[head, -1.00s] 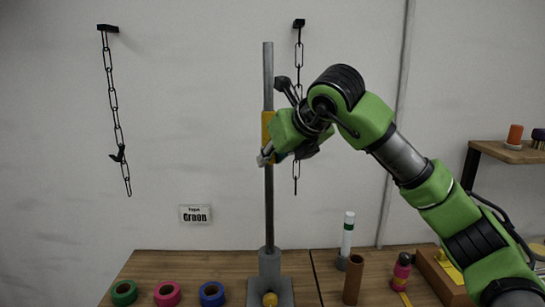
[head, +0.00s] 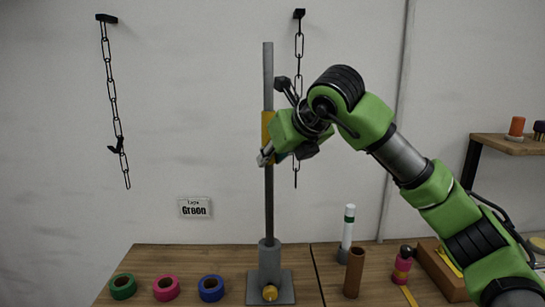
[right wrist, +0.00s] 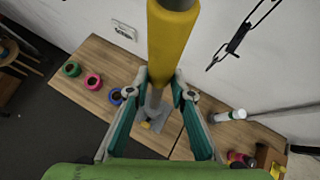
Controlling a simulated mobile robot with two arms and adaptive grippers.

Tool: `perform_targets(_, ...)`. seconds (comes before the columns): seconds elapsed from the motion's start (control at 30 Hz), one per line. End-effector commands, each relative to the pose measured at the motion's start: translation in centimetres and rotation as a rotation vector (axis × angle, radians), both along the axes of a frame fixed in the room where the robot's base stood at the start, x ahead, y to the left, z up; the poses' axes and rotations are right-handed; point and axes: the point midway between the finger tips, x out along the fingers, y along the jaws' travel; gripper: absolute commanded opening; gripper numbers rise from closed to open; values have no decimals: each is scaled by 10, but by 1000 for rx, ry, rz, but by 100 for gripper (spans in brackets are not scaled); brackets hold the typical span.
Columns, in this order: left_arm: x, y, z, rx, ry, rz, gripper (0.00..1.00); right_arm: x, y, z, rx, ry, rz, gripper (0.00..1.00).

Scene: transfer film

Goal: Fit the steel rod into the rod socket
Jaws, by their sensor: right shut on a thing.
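The steel rod (head: 269,200) stands upright, a long grey bar with a yellow sleeve (head: 267,125) around its middle. My right gripper (head: 267,155) is shut on it at the sleeve's lower end. The right wrist view shows the teal fingers (right wrist: 161,85) on either side of the rod below the yellow sleeve (right wrist: 172,40). The rod socket (head: 270,256) is a grey collar on a square base plate with a yellow knob in front. The rod's lower part runs into the collar's top; its lower end is hidden. My left gripper is not in view.
Green (head: 122,287), pink (head: 166,288) and blue (head: 211,288) tape rolls lie left of the socket. A brown tube (head: 354,272), a white tube (head: 347,232) and a pink bottle (head: 402,265) stand right. Chains hang on the wall; one (head: 299,45) is behind the rod.

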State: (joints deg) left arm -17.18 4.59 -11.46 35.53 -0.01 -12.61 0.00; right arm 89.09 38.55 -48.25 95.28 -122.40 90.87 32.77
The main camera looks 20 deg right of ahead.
Motion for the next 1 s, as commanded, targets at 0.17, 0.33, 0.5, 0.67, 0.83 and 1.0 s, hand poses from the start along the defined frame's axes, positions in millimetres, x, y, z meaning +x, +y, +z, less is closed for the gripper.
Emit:
perform_targets(0.17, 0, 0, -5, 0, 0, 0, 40, 0, 0, -4, 0, -4, -1, 0)
perform_targets(0.33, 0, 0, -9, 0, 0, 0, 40, 0, 0, -8, 0, -4, -1, 0)
perform_targets(0.5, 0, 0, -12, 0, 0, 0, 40, 0, 0, -12, 0, -4, -1, 0)
perform_targets(0.67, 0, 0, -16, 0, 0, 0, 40, 0, 0, -16, 0, -4, -1, 0)
perform_targets(0.83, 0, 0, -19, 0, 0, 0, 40, 0, 0, -20, 0, -4, -1, 0)
perform_targets(1.0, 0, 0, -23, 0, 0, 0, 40, 0, 0, -24, 0, -4, -1, 0)
